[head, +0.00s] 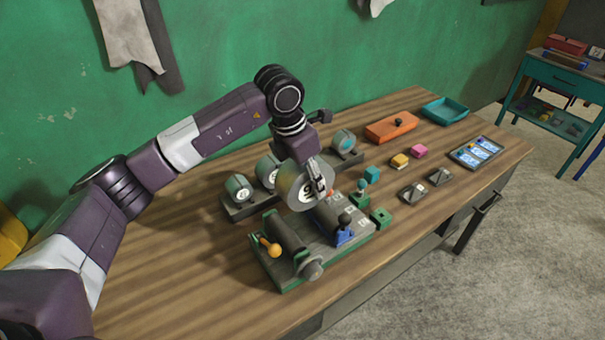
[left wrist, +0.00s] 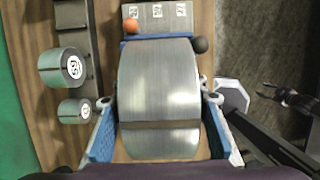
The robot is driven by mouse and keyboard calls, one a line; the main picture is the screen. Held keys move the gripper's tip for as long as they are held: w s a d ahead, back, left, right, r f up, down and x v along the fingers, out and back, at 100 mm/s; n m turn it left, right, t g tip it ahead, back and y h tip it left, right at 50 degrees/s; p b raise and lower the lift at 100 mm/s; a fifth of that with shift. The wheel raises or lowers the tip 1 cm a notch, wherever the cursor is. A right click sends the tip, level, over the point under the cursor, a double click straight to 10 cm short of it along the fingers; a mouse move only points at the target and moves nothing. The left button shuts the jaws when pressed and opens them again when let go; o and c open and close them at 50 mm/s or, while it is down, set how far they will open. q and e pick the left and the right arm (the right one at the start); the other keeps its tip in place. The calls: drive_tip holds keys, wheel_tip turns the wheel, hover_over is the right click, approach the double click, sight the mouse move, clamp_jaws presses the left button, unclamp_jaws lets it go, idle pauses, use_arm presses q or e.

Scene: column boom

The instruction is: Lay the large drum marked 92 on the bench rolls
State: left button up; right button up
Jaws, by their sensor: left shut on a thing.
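A large grey metal drum (head: 294,186) is held in my left gripper (head: 319,188), whose fingers close on its two ends. Its end face carries a white label, partly hidden by the finger; I read only a 9. In the left wrist view the drum (left wrist: 160,85) fills the space between the blue finger pads. The bench rolls (head: 283,232) are dark cylinders on a green-edged base. The drum is over the back part of this base; whether it touches a roll I cannot tell.
Smaller labelled drums (head: 239,187) stand on a dark rack behind the rolls. An orange knob (head: 270,247) and a blue piece (head: 346,237) sit on the roll base. Small blocks, an orange box (head: 391,127) and a teal tray (head: 444,110) lie to the right. The front left bench is clear.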

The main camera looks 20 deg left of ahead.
sight(311, 196)
use_arm(q)
drive_tip(key=shift+w+d+f, duration=0.1)
drive_tip(key=shift+w+f, duration=0.1)
drive_tip(key=shift+f, duration=0.1)
drive_tip(key=shift+b+x, duration=0.4)
drive_tip(key=shift+x, duration=0.5)
drive_tip(key=shift+f+b, duration=0.35)
drive_tip(key=shift+f, duration=0.35)
drive_tip(key=shift+s+f+b, duration=0.1)
drive_tip(key=shift+f+b, duration=0.3)
drive_tip(key=shift+f, duration=0.8)
drive_tip(key=shift+r, duration=0.1)
drive_tip(key=shift+a, duration=0.2)
use_arm(e)
wheel_tip(311, 196, down, 2)
drive_tip(key=shift+w+f, duration=0.1)
drive_tip(key=shift+f, duration=0.15)
drive_tip(key=shift+w+d+f, duration=0.1)
drive_tip(key=shift+w+f, duration=0.05)
drive_tip(key=shift+f, duration=0.05)
drive_tip(key=shift+d, duration=0.3)
